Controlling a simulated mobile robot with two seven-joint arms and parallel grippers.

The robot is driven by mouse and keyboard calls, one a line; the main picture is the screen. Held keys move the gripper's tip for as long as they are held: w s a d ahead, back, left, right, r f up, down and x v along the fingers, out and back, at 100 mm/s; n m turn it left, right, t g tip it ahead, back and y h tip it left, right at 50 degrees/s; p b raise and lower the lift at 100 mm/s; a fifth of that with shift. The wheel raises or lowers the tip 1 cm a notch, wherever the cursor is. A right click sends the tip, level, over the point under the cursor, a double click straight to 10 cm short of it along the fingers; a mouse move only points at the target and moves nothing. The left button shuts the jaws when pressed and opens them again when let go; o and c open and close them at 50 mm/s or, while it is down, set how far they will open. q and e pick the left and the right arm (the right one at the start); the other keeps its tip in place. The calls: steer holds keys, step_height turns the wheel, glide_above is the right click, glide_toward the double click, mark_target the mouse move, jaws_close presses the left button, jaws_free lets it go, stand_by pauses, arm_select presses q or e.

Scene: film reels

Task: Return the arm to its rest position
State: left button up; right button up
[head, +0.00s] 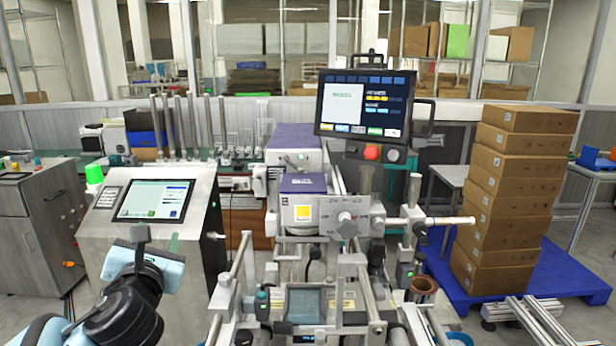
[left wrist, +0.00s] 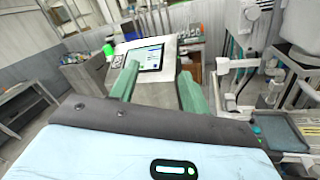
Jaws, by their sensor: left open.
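My left arm comes in from the lower left of the head view, black and light blue. My left gripper (head: 155,248) is up in front of the grey console with a tilted touchscreen. In the left wrist view the two green fingers of my left gripper (left wrist: 157,90) stand wide apart, with nothing between them. The console screen (left wrist: 145,58) shows behind and between the fingers there. My right gripper is in neither view. I cannot make out a film reel clearly in either view.
A machine with rails and rollers (head: 318,215) fills the middle, under a dark-framed monitor (head: 365,103). The grey console (head: 185,250) stands close to my left arm. Stacked cardboard boxes (head: 510,200) rest on a blue pallet (head: 555,270) at the right. A grey cabinet (head: 45,225) stands far left.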

arm_select(q)
steer(key=a+y, duration=0.2)
steer(key=a, duration=0.5)
steer(key=s+a+f+n+g+h, duration=0.15)
steer(key=f+n, duration=0.25)
steer(key=f, duration=0.5)
steer(key=s+f+n+g+h, duration=0.2)
steer(key=s+f+n, duration=0.1)
steer(key=f, duration=0.5)
steer(key=s+a+f+n+g+h, duration=0.1)
steer(key=s+f+n+g+h, duration=0.2)
steer(key=f, duration=0.6)
steer(key=s+a+f+n+g+h, duration=0.1)
steer(key=s+a+f+n+g, duration=0.1)
steer(key=s+f+n, duration=0.8)
steer(key=s+a+f+n+g+h, duration=0.1)
steer(key=s+a+f+n, duration=0.1)
steer(key=s+f+n, duration=0.75)
steer(key=s+d+n, duration=0.2)
steer(key=d+n, duration=0.1)
steer(key=d, duration=0.7)
steer(key=s+d+f+n+t, duration=0.1)
steer(key=s+d+n, duration=0.2)
steer(key=d, duration=0.7)
steer(key=shift+n, duration=0.35)
steer(key=shift+s+f, duration=0.1)
